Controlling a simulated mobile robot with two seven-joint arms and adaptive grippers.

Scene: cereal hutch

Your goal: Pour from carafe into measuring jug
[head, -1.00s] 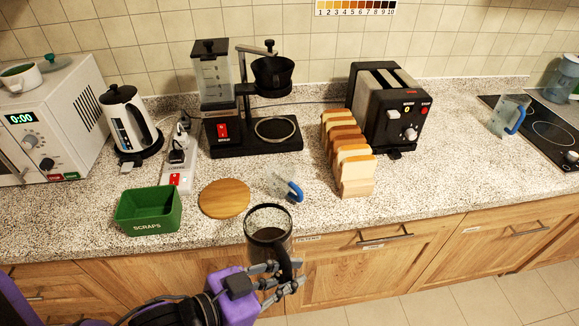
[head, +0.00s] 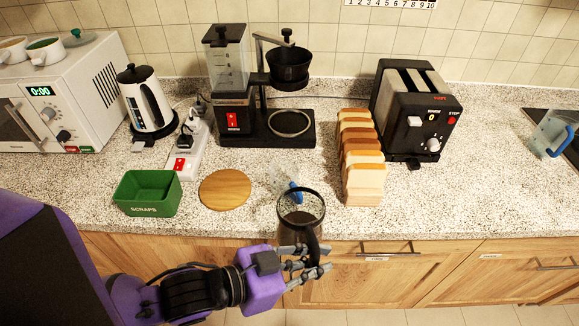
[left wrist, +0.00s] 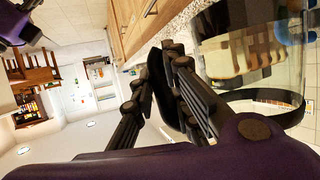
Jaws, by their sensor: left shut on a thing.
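My left gripper (head: 308,268) is shut on the dark handle of the glass carafe (head: 300,225), which has a black rim and dark contents. The carafe is roughly upright at the counter's front edge. In the left wrist view, the fingers (left wrist: 165,90) close around the handle and the glass (left wrist: 290,50) fills the right side. A clear jug with a blue handle (head: 295,191) stands just behind the carafe, partly hidden by it. Another clear jug with a blue handle (head: 552,134) is at the far right by the cooktop. A purple part of mine (left wrist: 12,25) shows top left; its jaws are unclear.
A wooden disc (head: 225,189) and a green scraps bin (head: 147,194) lie left of the near jug. Bread slices (head: 362,170) and a toaster (head: 415,110) stand to its right. The coffee maker (head: 265,135) is behind. Bare counter (head: 460,195) lies front right.

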